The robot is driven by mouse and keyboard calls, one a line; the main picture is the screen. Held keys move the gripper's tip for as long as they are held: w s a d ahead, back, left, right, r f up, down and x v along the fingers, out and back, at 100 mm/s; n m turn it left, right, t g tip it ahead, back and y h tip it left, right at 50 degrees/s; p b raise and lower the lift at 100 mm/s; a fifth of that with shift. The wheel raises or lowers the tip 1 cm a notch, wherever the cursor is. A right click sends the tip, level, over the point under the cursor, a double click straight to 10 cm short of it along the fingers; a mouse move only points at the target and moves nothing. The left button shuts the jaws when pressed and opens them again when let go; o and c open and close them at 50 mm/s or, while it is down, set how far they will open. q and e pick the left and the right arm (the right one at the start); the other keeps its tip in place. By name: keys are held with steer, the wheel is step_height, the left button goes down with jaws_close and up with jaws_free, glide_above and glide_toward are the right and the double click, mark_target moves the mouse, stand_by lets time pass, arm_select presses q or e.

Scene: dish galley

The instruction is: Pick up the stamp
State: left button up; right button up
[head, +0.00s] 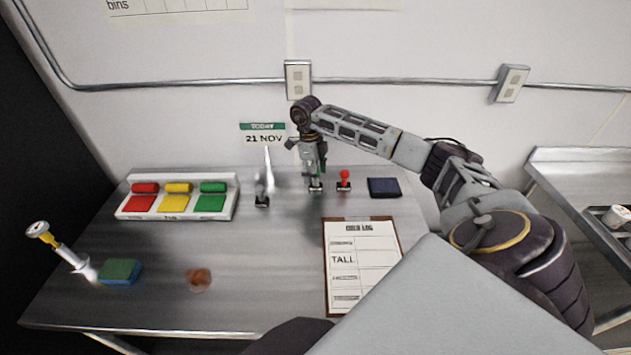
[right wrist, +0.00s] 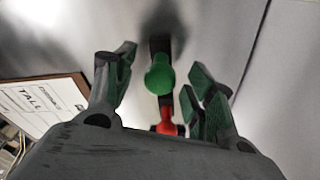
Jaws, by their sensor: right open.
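My right gripper (head: 314,165) points down over the back of the steel table. In the right wrist view the gripper (right wrist: 160,82) is open, with a green round-knobbed stamp (right wrist: 159,75) between its fingers; I cannot tell if they touch it. In the head view the gripper mostly hides this stamp, and its base (head: 315,188) shows below. A red-knobbed stamp (head: 344,178) stands just to the right; it also shows in the right wrist view (right wrist: 167,127). A grey-handled stamp (head: 262,194) stands to the left. My left gripper is not in view.
A dark blue pad (head: 383,187) lies right of the stamps. A clipboard (head: 361,262) reading TALL lies in front. A white tray (head: 176,213) with red, yellow and green pieces stands left. A sponge (head: 120,271) and brown stain (head: 198,279) are at front left. The front middle is clear.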

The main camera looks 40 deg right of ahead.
steer(key=shift+f, duration=0.4)
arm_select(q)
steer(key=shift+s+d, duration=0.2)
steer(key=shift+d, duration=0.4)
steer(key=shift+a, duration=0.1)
arm_select(e)
steer(key=shift+c, duration=0.9)
steer(key=c, duration=0.7)
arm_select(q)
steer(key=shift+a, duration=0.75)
arm_select(e)
steer(key=c, duration=0.3)
